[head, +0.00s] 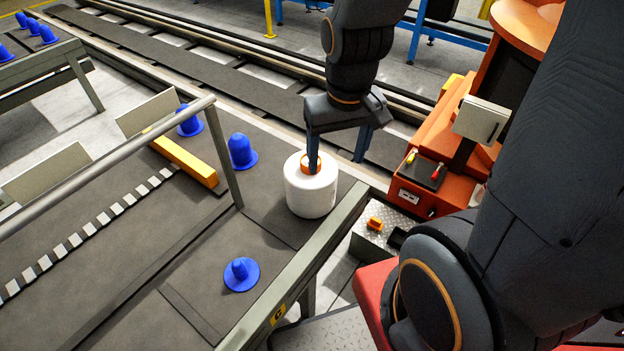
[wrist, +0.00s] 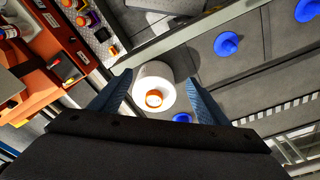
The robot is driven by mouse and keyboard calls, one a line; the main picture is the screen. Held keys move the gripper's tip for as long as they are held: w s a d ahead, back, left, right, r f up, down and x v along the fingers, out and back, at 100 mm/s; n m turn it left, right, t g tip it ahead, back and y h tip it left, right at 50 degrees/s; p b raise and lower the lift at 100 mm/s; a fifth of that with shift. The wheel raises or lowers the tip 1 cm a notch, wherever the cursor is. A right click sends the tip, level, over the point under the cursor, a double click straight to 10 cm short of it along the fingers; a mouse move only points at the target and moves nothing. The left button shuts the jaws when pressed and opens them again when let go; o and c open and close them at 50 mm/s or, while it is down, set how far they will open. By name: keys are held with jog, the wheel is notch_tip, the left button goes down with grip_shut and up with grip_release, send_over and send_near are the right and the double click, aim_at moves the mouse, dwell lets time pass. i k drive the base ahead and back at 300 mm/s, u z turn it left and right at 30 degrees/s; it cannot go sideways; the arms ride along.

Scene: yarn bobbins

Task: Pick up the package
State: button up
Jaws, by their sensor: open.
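The package is a white yarn bobbin (head: 311,194) with an orange core on top. It stands upright on the grey conveyor table near its right edge. My gripper (head: 338,165) is open above it, and one finger shows in front of the orange core in the head view. In the wrist view the bobbin (wrist: 152,87) sits between the two blue-grey fingers of my gripper (wrist: 160,98), closer to the left finger. I cannot tell from the frames whether a finger touches it.
Blue cones (head: 242,151) stand near the bobbin, and another (head: 241,274) is farther forward. A metal rail (head: 110,155) crosses above the table. An orange machine (head: 440,165) stands to the right. A yellow bar (head: 185,158) lies on the table at left.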

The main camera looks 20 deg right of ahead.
aim_at(308, 196)
jog(key=z, duration=0.05)
jog(key=k, duration=0.5)
jog(key=z, duration=1.8)
jog(key=k, duration=1.15)
jog(key=u, duration=1.25)
jog(key=i, duration=1)
